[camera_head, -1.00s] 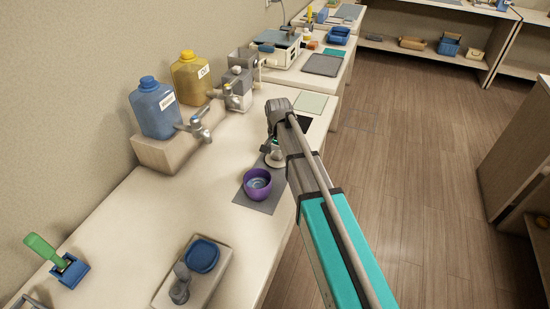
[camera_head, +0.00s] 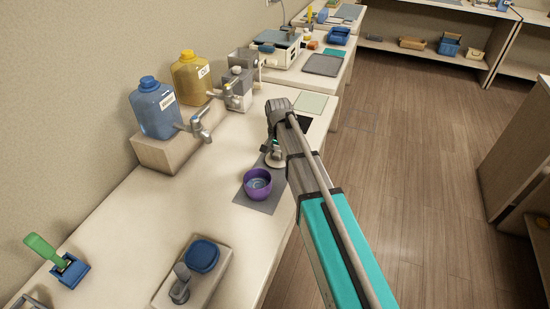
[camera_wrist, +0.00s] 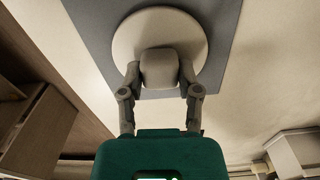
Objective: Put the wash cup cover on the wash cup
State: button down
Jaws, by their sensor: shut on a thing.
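The wash cup cover (camera_wrist: 185,22) is a pale round disc with a thick grey knob (camera_wrist: 160,68). My gripper (camera_wrist: 160,82) has a finger on each side of the knob and is shut on it. The cover also shows as a small pale disc (camera_head: 276,160) below my wrist in the head view. It is over the grey mat; I cannot tell whether it touches the mat. A purple cup (camera_head: 257,190), apparently the wash cup, stands upright on the mat (camera_head: 262,207), just nearer than the cover. Its top is open. The cup does not show in the wrist view.
A blue jug (camera_head: 157,112) and a yellow jug (camera_head: 189,80) with taps stand along the wall. A pale tray (camera_head: 212,282) with a round blue piece (camera_head: 203,256) lies in front. The bench between jugs and mat is clear; its edge is close on the right.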

aim_at(278, 153)
jog(key=shift+s+r+p, duration=0.1)
jog(key=shift+r+p, duration=0.25)
dwell(0.7)
jog(key=shift+r, duration=0.2)
jog(key=shift+r+p, duration=1.55)
jog(key=shift+p, duration=0.25)
jog(key=shift+r, duration=0.2)
jog(key=shift+r+p, duration=4.05)
jog(key=shift+p, duration=0.15)
jog(key=s+a+f+b, duration=0.1)
jog(key=s+a, duration=0.2)
jog(key=s, duration=0.4)
jog(key=s+a+f+b, duration=0.2)
jog(key=s+a, duration=0.1)
jog(key=s, duration=0.5)
jog(key=shift+a, duration=0.25)
